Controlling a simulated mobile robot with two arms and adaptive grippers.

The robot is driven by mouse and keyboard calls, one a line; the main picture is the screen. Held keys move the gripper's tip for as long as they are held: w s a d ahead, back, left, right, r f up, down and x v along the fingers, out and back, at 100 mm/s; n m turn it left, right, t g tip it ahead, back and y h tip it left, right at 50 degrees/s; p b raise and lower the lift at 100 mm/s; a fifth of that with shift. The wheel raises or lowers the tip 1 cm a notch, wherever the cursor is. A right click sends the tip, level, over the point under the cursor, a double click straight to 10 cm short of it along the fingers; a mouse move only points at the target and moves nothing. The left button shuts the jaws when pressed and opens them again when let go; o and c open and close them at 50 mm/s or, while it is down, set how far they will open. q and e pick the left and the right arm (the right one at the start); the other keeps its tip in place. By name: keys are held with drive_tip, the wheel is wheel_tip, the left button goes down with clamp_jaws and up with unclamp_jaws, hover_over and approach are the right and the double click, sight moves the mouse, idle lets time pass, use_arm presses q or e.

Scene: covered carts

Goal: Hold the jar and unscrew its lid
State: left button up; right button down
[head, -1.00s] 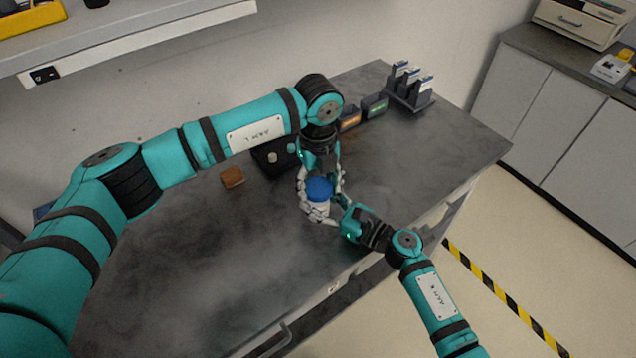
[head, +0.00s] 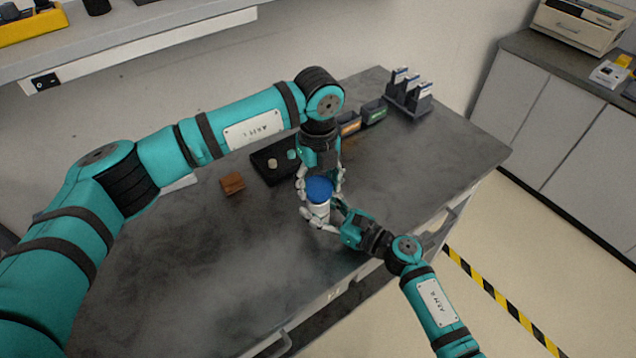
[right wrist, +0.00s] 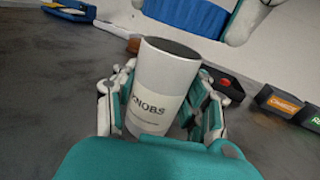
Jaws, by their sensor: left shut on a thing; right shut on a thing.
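The white jar (head: 318,210) stands upright over the bench; in the right wrist view the jar (right wrist: 158,88) carries a "KNOBS" label and its dark open mouth shows. My right gripper (right wrist: 160,105) is shut around its sides, and in the head view the right gripper (head: 325,220) is low on it. In the right wrist view the lid (right wrist: 188,14) is apart from the rim. The jar's contents are hidden.
A black tray (head: 264,174) with small round pieces lies behind the jar, with a brown block (head: 232,183) left of it. Labelled bins and a dark rack (head: 408,98) stand at the back right. The bench's front left is clear.

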sight(318, 185)
use_arm(q)
wheel_tip(318, 185, up, 4)
drive_tip(key=shift+f, duration=0.2)
use_arm(e)
drive_tip(key=c, duration=0.6)
unclamp_jaws()
drive_tip(key=shift+d, duration=0.1)
